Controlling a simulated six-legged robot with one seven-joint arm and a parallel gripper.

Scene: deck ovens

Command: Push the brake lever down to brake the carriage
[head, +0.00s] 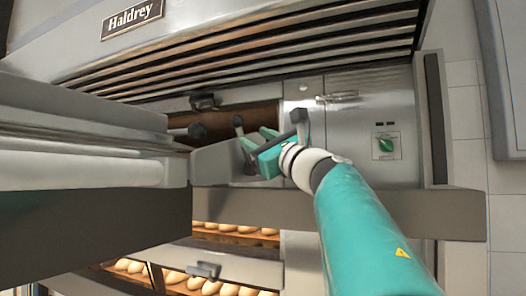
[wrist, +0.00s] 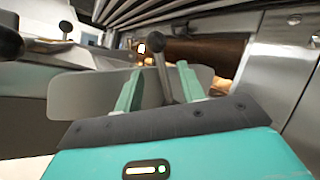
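The brake lever (wrist: 162,75) is a grey rod with a dark round knob, standing up from a light grey side plate (wrist: 75,96) of the carriage (head: 80,165). In the head view the lever's knob (head: 238,120) shows just left of my gripper (head: 257,138). My gripper's two pale green fingers are apart. In the wrist view my gripper (wrist: 158,88) has the lever between its fingers in the picture, with gaps showing on both sides. The lever's foot is hidden behind my gripper's dark front edge. I cannot tell whether a finger touches it.
Another dark knob (head: 197,131) sticks out left of the lever. The oven front (head: 365,110) with a green dial (head: 386,145) and a metal handle (head: 337,97) is behind and right. Lit decks with bread (head: 235,229) are below. A louvred hood (head: 260,50) hangs above.

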